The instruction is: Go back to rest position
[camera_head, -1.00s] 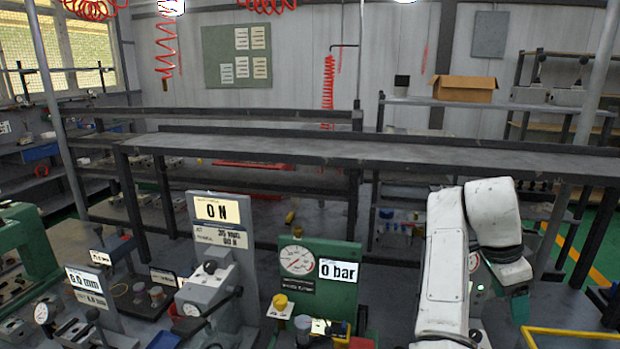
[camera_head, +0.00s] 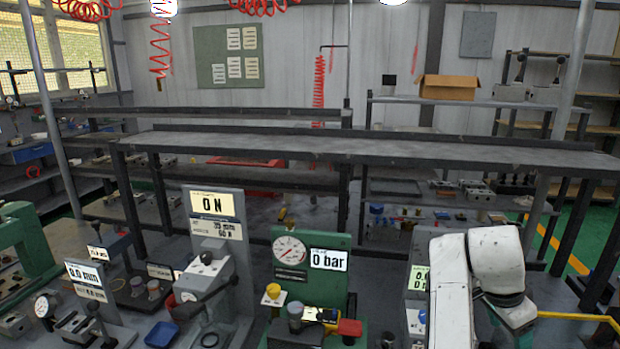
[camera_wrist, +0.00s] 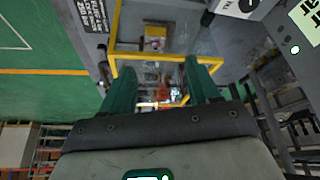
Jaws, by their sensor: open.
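My gripper shows in the wrist view (camera_wrist: 163,92), with its two green fingers spread apart and nothing between them. Below and beyond the fingers is a yellow-framed structure (camera_wrist: 130,55) with a small yellow block inside it. In the head view my white arm stands folded at the right, and its gripper end is hidden or cut off near the lower right. A green test stand (camera_head: 338,268) with a round gauge and a "0 bar" display is left of the arm.
A grey press with an "ON" display (camera_head: 217,230) stands left of the green stand. A blue tray (camera_head: 162,335) lies near the front. A long grey bench (camera_head: 340,150) crosses behind. A yellow rail (camera_head: 575,315) is right of my arm. Open green floor (camera_wrist: 40,100) shows in the wrist view.

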